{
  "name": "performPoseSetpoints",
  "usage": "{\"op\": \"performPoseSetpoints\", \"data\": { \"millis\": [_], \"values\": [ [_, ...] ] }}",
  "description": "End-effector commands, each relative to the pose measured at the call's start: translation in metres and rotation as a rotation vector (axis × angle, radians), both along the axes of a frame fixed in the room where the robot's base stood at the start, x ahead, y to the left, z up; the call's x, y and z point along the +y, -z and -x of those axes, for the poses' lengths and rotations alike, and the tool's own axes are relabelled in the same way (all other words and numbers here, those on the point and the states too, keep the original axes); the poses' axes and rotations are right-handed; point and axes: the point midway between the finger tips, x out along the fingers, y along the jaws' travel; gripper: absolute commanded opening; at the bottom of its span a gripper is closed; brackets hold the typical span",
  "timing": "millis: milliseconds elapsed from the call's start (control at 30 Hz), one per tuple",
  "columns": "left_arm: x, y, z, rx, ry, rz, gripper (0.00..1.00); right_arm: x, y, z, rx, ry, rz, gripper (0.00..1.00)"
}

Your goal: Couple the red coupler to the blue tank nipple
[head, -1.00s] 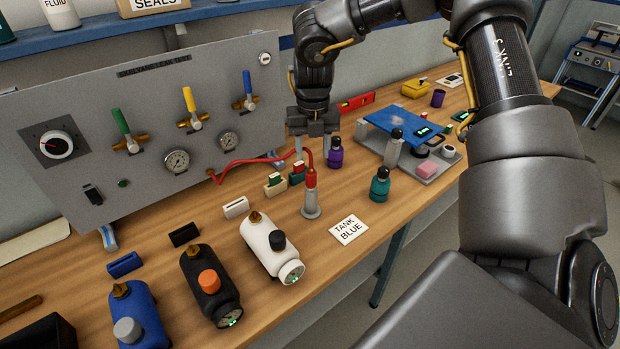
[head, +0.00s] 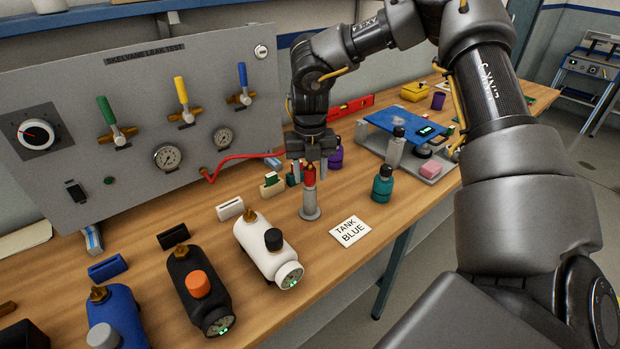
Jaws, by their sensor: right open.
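The red coupler (head: 309,178) stands upright on a grey post with a round foot (head: 311,210), at the end of the red hose (head: 240,158) from the panel. My right gripper (head: 310,172) points down over the coupler with its fingers open, one to each side of it in the picture. I cannot tell whether a finger touches it. The blue tank (head: 118,312) lies at the lower left, partly cut off by the frame, with a brass nipple (head: 98,293) and a grey knob on top. My left gripper is not in view.
A black tank (head: 195,285) and a white tank (head: 265,245) lie between the blue tank and the post. A TANK BLUE card (head: 350,231) lies right of the post. A teal bottle (head: 382,185) stands nearby. The valve panel (head: 60,90) rises behind.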

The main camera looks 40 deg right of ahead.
Motion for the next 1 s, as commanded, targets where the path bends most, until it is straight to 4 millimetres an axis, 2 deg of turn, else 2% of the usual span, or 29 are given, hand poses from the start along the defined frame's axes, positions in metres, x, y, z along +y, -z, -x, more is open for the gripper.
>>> {"op": "performPoseSetpoints", "data": {
  "millis": [33,300,367,633,1000],
  "values": [
    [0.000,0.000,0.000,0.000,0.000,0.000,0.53,0.000,0.000,0.000,0.000,0.000,0.000,0.42],
    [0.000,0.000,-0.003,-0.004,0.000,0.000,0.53,0.000,0.000,0.000,0.000,0.000,0.000,0.06],
    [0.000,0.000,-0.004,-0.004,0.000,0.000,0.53,0.000,0.000,0.000,0.000,0.000,0.000,0.00],
    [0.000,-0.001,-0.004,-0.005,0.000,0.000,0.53,0.000,-0.003,0.000,0.000,0.000,0.000,0.00],
    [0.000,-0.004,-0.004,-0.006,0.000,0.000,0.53,0.000,-0.017,0.000,-0.002,0.000,0.000,0.00]
  ]
}}
